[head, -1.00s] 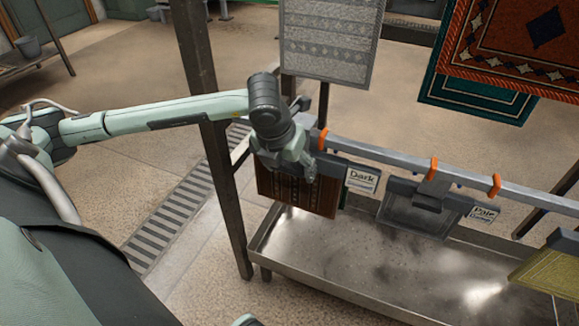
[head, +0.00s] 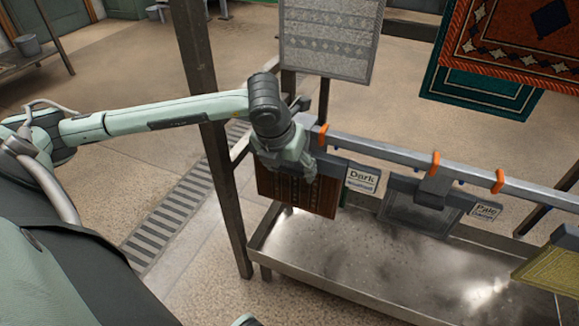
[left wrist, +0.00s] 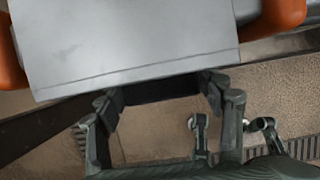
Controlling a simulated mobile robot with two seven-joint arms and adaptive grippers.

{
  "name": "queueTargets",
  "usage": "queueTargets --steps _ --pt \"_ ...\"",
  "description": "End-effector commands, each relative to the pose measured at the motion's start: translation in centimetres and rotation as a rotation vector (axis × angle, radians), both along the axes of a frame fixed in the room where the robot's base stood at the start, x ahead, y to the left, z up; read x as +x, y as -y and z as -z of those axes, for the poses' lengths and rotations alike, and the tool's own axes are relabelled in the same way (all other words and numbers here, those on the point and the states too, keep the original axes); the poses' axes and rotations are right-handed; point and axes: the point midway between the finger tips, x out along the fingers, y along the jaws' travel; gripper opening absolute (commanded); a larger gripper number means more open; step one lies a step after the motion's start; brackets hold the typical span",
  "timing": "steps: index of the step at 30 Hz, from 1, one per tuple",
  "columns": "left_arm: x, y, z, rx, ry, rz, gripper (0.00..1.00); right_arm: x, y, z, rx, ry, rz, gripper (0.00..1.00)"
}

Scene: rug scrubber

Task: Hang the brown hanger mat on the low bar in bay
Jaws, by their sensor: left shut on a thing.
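The brown hanger mat (head: 290,192) hangs upright from its dark hanger in the head view, near the left end of the low bar (head: 385,155) and beside the "Dark" sign (head: 362,179). My left gripper (head: 303,170) is shut on the mat's hanger and covers part of its top edge. In the left wrist view the fingers (left wrist: 162,97) close around the dark hanger (left wrist: 160,88), just beside the grey bar (left wrist: 130,40). I cannot tell whether the hanger rests on the bar.
A grey mat (head: 418,215) hangs near the "Pale" sign (head: 486,211), with a yellow mat (head: 550,265) at the right. Orange markers (head: 434,164) sit along the bar. A metal tray (head: 330,275) lies below. A dark post (head: 215,150) stands left of the bar.

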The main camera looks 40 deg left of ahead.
Motion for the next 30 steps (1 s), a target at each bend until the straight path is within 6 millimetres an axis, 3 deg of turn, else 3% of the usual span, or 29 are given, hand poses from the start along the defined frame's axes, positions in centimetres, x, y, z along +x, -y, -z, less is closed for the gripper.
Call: queueTargets --steps 5,6,11,23,30 --pt "0.1 0.0 -0.1 0.0 0.003 0.0 0.16 0.0 0.0 0.0 0.0 0.0 0.0 0.0" --pt "0.1 0.0 -0.1 0.0 0.003 0.0 0.7 0.0 0.0 0.0 0.0 0.0 0.0 0.0" --pt "0.1 0.0 -0.1 0.0 0.002 0.0 0.9 0.0 0.0 0.0 0.0 0.0 0.0 0.0" --pt "-0.1 0.0 -0.3 0.0 0.0 0.0 0.92 0.0 0.0 0.0 0.0 -0.001 0.0 0.0" --pt "-1.5 0.4 -4.0 0.001 0.004 0.002 0.92 0.0 0.0 0.0 0.0 -0.001 0.0 0.0"
